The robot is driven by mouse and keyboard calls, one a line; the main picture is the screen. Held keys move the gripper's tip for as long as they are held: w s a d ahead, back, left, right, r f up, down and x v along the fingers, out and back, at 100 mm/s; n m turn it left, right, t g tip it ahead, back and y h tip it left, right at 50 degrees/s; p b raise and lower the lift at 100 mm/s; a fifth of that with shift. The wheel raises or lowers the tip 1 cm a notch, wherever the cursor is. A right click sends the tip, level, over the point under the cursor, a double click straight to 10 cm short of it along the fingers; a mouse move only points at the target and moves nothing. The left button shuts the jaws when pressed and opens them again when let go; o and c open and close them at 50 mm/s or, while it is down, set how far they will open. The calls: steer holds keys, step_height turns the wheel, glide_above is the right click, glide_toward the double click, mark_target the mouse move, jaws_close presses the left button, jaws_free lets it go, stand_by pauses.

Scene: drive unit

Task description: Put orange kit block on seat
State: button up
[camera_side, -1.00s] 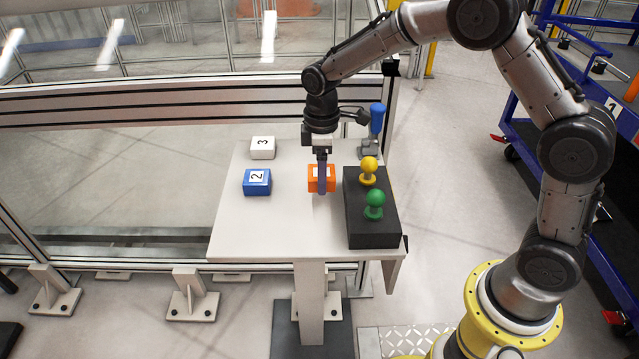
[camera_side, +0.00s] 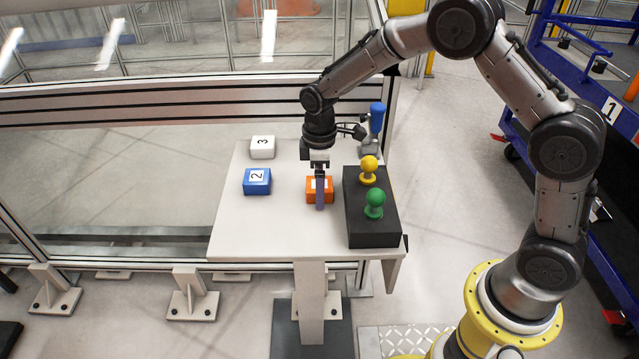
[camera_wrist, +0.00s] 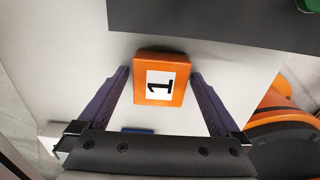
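The orange kit block (camera_side: 311,197), marked 1, is low over or on the white table, left of the black block. Its base contact is unclear. The wrist view shows its label face (camera_wrist: 161,80) between my two fingers. My gripper (camera_side: 320,205) points down at the block, with one finger in front of it. In the wrist view my gripper (camera_wrist: 160,71) has a finger on each side, with narrow gaps to the block, so it looks open. I cannot make out a distinct seat; the table under the block is hidden.
A black block (camera_side: 372,240) with a yellow knob (camera_side: 369,163) and a green knob (camera_side: 374,198) stands close on the right. A blue block (camera_side: 257,187) and a white block (camera_side: 262,152) sit left. A blue-topped post (camera_side: 376,118) stands behind. The table's front left (camera_side: 245,235) is clear.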

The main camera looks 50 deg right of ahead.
step_height(320, 180, up, 12)
steer(key=shift+r, duration=0.2)
stand_by(0.4)
steer(key=s+d+r+m+t, duration=0.2)
steer(key=s+r+m, duration=0.1)
steer(key=s+r, duration=0.45)
steer(key=s+d+m+t, duration=0.1)
steer(key=s+m+t, duration=0.2)
steer(key=s, duration=1.7)
steer(key=m, duration=0.3)
steer(key=shift+s+d+t, duration=0.25)
steer(key=shift+s+t, duration=0.05)
steer(key=shift+s, duration=0.05)
